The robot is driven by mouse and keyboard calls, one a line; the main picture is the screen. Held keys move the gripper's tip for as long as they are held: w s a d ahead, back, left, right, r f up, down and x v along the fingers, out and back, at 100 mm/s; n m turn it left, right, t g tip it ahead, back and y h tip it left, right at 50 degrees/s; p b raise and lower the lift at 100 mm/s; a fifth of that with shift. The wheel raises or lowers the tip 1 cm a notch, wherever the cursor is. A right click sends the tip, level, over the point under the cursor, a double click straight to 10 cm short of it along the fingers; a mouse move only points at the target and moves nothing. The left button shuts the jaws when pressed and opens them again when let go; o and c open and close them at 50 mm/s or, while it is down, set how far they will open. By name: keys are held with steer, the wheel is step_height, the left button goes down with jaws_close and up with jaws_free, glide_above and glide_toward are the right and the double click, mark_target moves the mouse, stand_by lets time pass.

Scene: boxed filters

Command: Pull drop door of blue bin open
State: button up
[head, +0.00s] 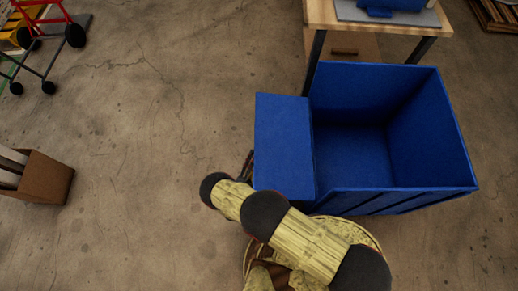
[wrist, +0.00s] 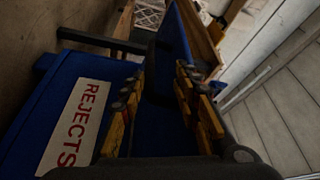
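The blue bin (head: 395,125) stands on the floor at the right of the head view, open at the top. Its drop door (head: 284,145) is the blue panel on its left side, leaning outward from the bin body. My gripper (head: 247,165) is at the door's outer left edge, partly hidden behind my arm and the door. In the wrist view, my gripper's fingers (wrist: 160,108) are spread apart with blue surface visible between them. A blue panel with a white REJECTS label (wrist: 76,122) lies left of the fingers. Contact with the door cannot be told.
A wooden-topped table (head: 385,22) stands behind the bin. A brown box (head: 43,178) stands at the left edge and a red-framed cart (head: 50,30) at the upper left. The concrete floor between them and the bin is clear.

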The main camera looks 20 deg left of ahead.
steer(key=shift+s+a+f, duration=0.15)
steer(key=shift+s, duration=1)
steer(key=shift+s+a+f, duration=0.1)
steer(key=shift+s+a, duration=0.05)
steer(key=shift+s, duration=0.95)
